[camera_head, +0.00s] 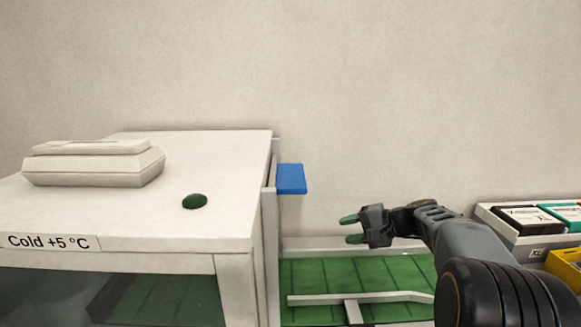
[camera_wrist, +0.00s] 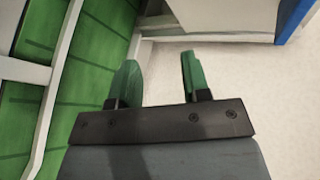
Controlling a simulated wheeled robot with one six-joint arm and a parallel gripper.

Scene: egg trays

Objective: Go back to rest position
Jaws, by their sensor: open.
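My gripper (camera_head: 351,229) is at the end of my dark grey arm, right of the white cold cabinet in the head view. Its two green fingertips are apart and nothing is between them. In the wrist view my gripper (camera_wrist: 158,80) also shows open and empty, with bare pale wall or surface beyond it. It is beside the green panelled surface (camera_head: 355,272) and touches nothing that I can see. No egg or egg tray is plainly visible.
A white cabinet (camera_head: 235,185) labelled "Cold +5 °C" stands at left, with a closed pale carton (camera_head: 92,165) and a dark green oval object (camera_head: 195,201) on top. A blue piece (camera_head: 291,179) juts from its right side. Boxes (camera_head: 520,220) and a yellow bin (camera_head: 565,266) are at right.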

